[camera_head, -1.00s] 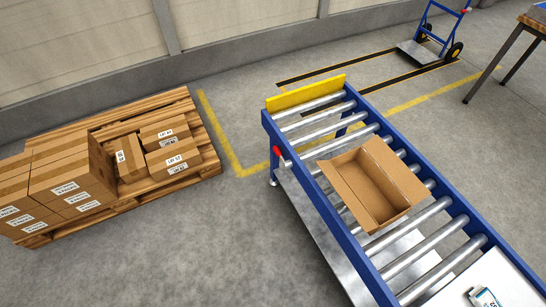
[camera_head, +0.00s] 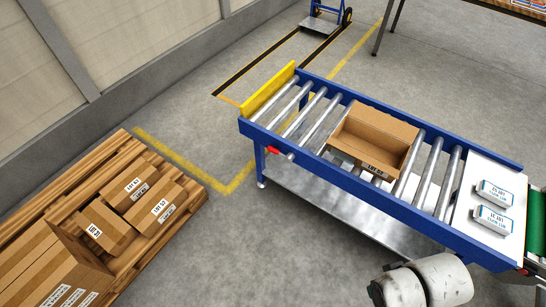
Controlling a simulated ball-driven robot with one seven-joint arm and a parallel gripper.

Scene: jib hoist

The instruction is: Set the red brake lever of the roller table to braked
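The roller table (camera_head: 345,178) has blue side rails, steel rollers and a yellow end plate (camera_head: 268,92) at its far left end. The red brake lever (camera_head: 272,150) is on the near side rail close to that end; its red grip shows at the left, with a small grey part just right of it. I cannot tell from this view which setting it is in. An open cardboard box (camera_head: 375,138) sits on the rollers. My gripper is not in view; white rounded links, likely of my arm, show at the bottom right, well apart from the lever.
A wooden pallet (camera_head: 122,140) with several cartons (camera_head: 155,208) stands at the left. Bare floor lies between pallet and table. A pale plate (camera_head: 482,232) with two white packages (camera_head: 493,218) is at the table's right end, beside a green surface (camera_head: 537,215). A hand truck (camera_head: 322,22) stands behind.

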